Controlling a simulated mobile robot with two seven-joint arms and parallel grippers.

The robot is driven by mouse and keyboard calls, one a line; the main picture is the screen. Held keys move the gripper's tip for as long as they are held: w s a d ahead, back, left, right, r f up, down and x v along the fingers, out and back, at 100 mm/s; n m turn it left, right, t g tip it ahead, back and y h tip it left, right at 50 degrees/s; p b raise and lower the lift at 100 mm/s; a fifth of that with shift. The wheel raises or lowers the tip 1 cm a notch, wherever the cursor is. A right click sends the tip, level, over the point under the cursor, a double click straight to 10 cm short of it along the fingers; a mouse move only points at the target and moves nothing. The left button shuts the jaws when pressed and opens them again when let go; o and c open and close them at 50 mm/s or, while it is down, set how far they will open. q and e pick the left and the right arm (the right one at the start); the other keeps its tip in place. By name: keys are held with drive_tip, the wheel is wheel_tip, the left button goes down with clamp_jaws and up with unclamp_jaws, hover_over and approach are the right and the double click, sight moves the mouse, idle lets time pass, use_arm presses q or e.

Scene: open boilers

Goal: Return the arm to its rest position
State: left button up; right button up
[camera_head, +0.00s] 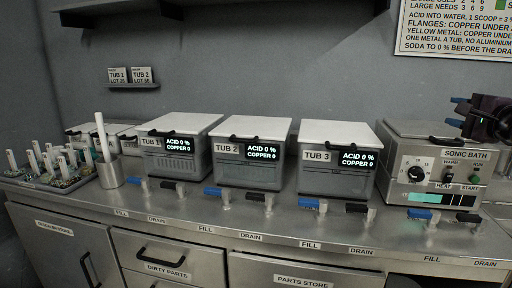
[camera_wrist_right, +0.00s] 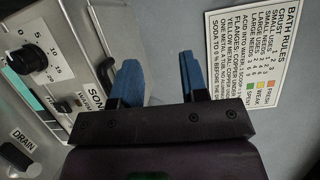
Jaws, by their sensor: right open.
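My right gripper (camera_head: 458,111) is at the right edge of the head view, its two blue fingers pointing left, above the sonic bath (camera_head: 440,165). In the right wrist view the gripper (camera_wrist_right: 161,78) has its fingers spread apart with nothing between them. The bath's front panel with its dial (camera_wrist_right: 30,60) shows at the left of that view. My left gripper is in neither view.
Tub 1 (camera_head: 178,160), tub 2 (camera_head: 245,178) and tub 3 (camera_head: 335,186) stand lidded along the counter. Blue and black valve handles line its front. A metal beaker (camera_head: 111,174) and a tray of parts (camera_head: 55,184) sit left. A rules poster (camera_wrist_right: 250,70) hangs on the wall.

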drive_tip(key=s+a+f+m+t+y, duration=0.25)
drive_tip(key=a+m+y, duration=0.55)
drive_tip(key=m, duration=0.8)
drive_tip(key=s+a+f+m+g+h+p, duration=0.1)
drive_tip(key=s+a+f+m+h+p, duration=0.15)
drive_tip(key=s+f+m, duration=0.6)
drive_tip(key=s+a+f+m+g+h+p, duration=0.1)
drive_tip(key=s+a+f+m+g+h, duration=0.2)
drive_tip(key=f+m, duration=0.9)
drive_tip(key=s+a+f+m+h+p, duration=0.1)
drive_tip(key=s+f+m+h, duration=0.35)
drive_tip(key=f+m, duration=0.6)
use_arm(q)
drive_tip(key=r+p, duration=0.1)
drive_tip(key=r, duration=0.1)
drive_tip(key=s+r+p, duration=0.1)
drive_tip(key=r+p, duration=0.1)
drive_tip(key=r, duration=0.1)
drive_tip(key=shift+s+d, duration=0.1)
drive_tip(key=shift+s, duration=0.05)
use_arm(e)
drive_tip(key=s+a+f+m+g, duration=0.2)
drive_tip(key=s+f, duration=0.5)
drive_tip(key=s, duration=0.5)
drive_tip(key=s+a+f+m+g, duration=0.3)
drive_tip(key=s+f, duration=0.4)
drive_tip(key=s, duration=0.6)
drive_tip(key=shift+s+a+m+h, duration=0.25)
drive_tip(key=shift+m+h, duration=0.15)
drive_tip(key=shift+m, duration=0.5)
